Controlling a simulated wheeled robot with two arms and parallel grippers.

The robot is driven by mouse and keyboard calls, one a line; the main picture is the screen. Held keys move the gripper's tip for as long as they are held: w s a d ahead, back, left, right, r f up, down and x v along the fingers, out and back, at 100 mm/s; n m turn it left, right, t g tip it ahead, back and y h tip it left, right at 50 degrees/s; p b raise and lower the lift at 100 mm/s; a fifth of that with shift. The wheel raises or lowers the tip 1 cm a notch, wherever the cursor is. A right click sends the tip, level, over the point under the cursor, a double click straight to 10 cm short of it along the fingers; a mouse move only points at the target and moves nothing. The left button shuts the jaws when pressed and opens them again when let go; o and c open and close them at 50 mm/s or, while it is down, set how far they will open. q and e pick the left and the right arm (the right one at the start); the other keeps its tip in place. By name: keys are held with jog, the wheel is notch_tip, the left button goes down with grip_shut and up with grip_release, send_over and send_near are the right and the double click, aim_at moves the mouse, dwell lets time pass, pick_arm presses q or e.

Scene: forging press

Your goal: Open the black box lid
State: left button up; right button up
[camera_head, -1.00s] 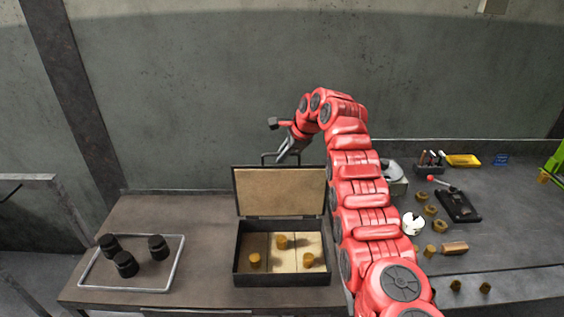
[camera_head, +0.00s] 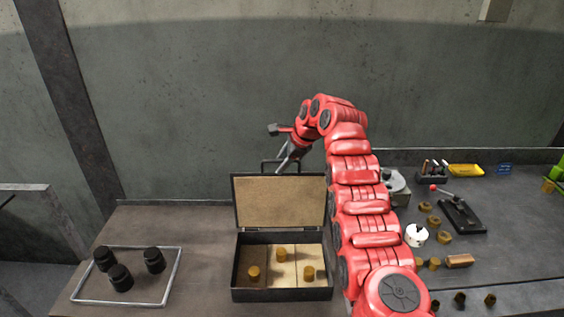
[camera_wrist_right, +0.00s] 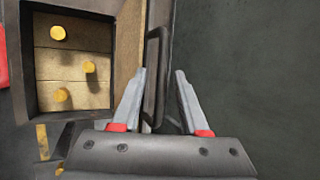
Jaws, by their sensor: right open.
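The black box (camera_head: 283,294) stands on the table with its lid (camera_head: 281,203) raised upright at the back, tan inside face showing. Brass pieces lie inside it; one brass piece (camera_head: 308,272) is at the right. A handle (camera_head: 267,166) sticks up behind the lid's top edge. My right gripper (camera_head: 287,160) is at that handle, above the lid. In the right wrist view my right gripper (camera_wrist_right: 159,88) is open, with the black handle (camera_wrist_right: 153,75) between its fingers, near the left one; contact cannot be told. My left gripper is not in view.
A wire-framed tray (camera_head: 173,279) with black cylinders (camera_head: 120,277) lies at left. On the right are a white round part (camera_head: 415,235), a black lever device (camera_head: 462,215), a yellow tray (camera_head: 465,170) and brass nuts. A wall stands behind the table.

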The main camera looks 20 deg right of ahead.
jog(key=shift+r, duration=0.15)
jog(key=shift+s+d+r+b, duration=0.1)
jog(key=shift+s+r+b, duration=0.05)
jog(key=shift+r+b, duration=0.15)
jog(key=b+v, duration=0.1)
jog(key=v, duration=1.5)
jog(key=shift+r, duration=0.2)
jog(key=shift+s+d, duration=0.1)
jog(key=shift+s, duration=0.05)
